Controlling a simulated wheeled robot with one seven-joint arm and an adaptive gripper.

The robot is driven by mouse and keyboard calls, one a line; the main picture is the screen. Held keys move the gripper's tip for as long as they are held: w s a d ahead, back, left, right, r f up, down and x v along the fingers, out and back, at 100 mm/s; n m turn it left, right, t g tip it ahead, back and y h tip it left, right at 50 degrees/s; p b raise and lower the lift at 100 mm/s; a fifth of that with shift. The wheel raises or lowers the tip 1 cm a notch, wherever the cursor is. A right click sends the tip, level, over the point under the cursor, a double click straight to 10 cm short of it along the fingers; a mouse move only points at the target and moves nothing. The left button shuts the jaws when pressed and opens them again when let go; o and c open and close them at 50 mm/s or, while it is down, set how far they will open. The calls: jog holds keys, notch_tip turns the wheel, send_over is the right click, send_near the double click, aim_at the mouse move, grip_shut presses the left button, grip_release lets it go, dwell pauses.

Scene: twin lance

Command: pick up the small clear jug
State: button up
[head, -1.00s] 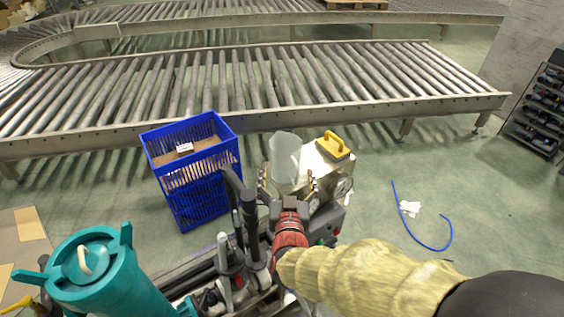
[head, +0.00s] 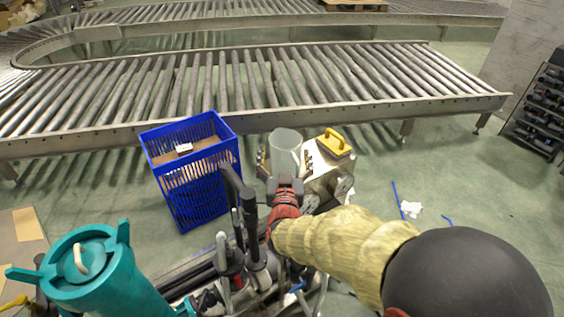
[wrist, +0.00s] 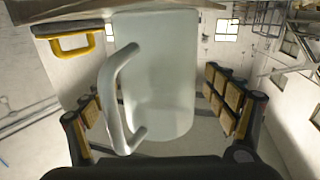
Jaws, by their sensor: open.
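The small clear jug (head: 285,141) is a frosted, translucent vessel standing just past my gripper in the head view. In the wrist view the jug (wrist: 165,75) fills the middle, with its loop handle (wrist: 117,98) on the left side. My gripper (head: 284,165) is open, its two fingers on either side of the jug. In the wrist view the fingers of my gripper (wrist: 160,108) stand left and right of the jug's body with gaps showing. The jug's lower part is hidden behind my gripper in the head view.
A yellow-handled object (head: 335,143) sits on a pale box (head: 325,172) just right of the jug. A blue slatted crate (head: 195,180) stands to the left. A roller conveyor (head: 260,85) runs behind. A teal container (head: 95,270) is at lower left.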

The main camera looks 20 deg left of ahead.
jog(key=shift+c, duration=0.6)
jog(key=c, duration=1.1)
jog(key=shift+r, duration=0.15)
jog(key=shift+c, duration=0.4)
